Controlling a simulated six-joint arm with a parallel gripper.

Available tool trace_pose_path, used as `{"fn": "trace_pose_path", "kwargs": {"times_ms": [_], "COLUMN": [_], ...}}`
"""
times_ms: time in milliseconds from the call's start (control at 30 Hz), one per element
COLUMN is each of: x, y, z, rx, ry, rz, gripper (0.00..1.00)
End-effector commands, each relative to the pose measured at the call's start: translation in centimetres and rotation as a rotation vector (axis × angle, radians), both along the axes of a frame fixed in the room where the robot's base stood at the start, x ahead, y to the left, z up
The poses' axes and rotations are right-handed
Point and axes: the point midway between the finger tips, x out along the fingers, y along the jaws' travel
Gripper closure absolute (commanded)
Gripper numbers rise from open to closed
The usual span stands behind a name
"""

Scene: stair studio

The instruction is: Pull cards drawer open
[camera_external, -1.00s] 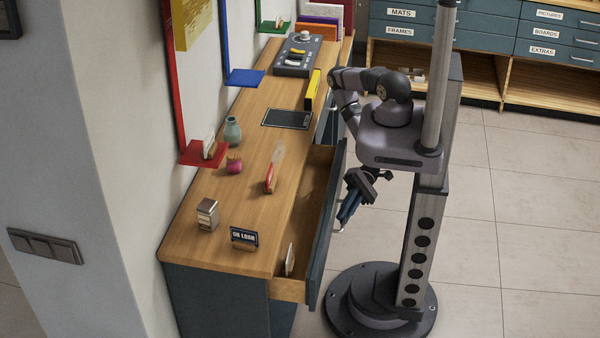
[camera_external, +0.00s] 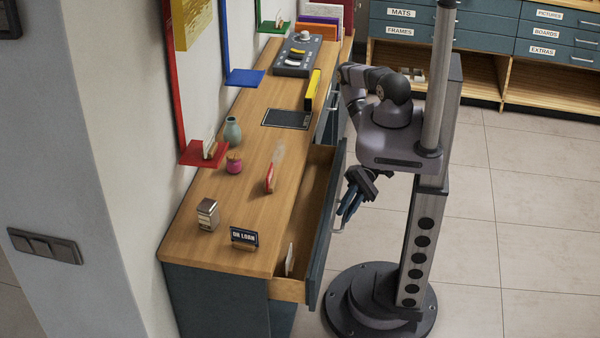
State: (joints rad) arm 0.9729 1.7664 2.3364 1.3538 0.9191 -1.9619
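One drawer (camera_external: 312,200) of the long wooden-topped cabinet stands pulled out toward my arm. Its blue-grey front faces away from the camera, so no label can be read. A white card stands inside it (camera_external: 290,257) at the near end. A pale bar handle (camera_external: 338,223) shows on the drawer's outer side. My gripper (camera_external: 349,211) points down just outside the drawer front, close to the handle. Its blue fingers look parted, with nothing seen between them. Whether a finger still touches the handle cannot be told.
The cabinet top (camera_external: 225,200) carries an ON LOAN sign (camera_external: 244,238), a small metal box (camera_external: 207,214), a teal vase (camera_external: 232,131), a dark pad (camera_external: 287,118) and a control panel (camera_external: 297,55). Labelled drawers (camera_external: 480,28) stand at the back. The tiled floor at right is clear.

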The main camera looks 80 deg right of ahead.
Motion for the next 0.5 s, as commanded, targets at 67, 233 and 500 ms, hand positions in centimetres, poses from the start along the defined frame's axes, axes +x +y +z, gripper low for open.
{"fn": "trace_pose_path", "kwargs": {"times_ms": [67, 233, 500], "x": [0.0, -0.3, -1.0], "y": [-0.4, -1.3, -3.4], "z": [0.0, 0.0, 0.4], "rx": [0.0, -0.01, -0.013], "ry": [-0.001, -0.003, -0.005], "rz": [-0.007, -0.008, -0.007], "gripper": [0.83, 0.83, 0.83]}}
